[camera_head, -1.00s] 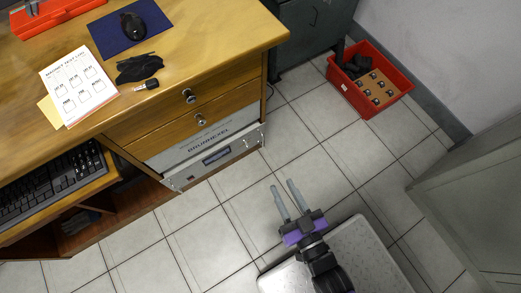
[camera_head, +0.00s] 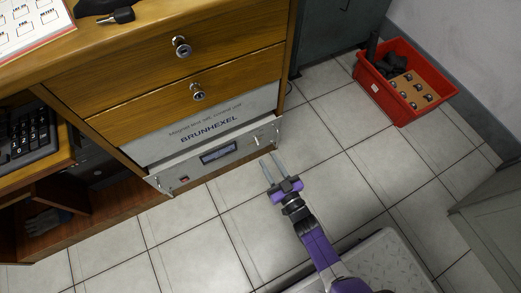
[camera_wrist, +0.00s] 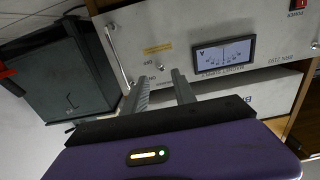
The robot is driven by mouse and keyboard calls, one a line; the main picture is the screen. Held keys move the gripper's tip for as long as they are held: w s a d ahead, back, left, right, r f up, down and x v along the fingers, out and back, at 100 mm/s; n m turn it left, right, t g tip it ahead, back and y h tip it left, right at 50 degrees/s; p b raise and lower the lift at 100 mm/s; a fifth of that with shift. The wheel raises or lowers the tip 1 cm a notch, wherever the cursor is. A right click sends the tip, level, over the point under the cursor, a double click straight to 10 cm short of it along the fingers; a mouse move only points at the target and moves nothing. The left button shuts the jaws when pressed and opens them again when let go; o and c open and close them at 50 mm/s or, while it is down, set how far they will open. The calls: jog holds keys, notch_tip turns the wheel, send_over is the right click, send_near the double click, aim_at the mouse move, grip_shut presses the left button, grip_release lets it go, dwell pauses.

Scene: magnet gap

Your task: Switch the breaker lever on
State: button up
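The grey unit (camera_head: 240,143) with a lit display is set low in the desk, below the drawers. It shows upside down in the wrist view (camera_wrist: 200,28). A small metal lever (camera_wrist: 159,67) sticks out of its panel beside the display, near a yellow label and small lettering that seems to read ON and OFF. I cannot tell which way the lever is set. In the head view a small bright stub (camera_head: 256,141) shows there. My gripper (camera_head: 269,158) is open and empty in front of the panel. In the wrist view its fingertips (camera_wrist: 160,77) lie on either side of the lever's line, apparently short of it.
A bar handle (camera_wrist: 117,58) stands out at the panel's end, close to one finger. A red power switch (camera_wrist: 299,4) is at the other end. Drawers with round knobs (camera_head: 182,47) are above. A red bin (camera_head: 438,75) stands on the floor at right. The tiled floor between is clear.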

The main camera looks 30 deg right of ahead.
aim_at(259, 144)
jog(key=w+b, duration=0.3)
jog(key=w, duration=0.4)
grip_shut()
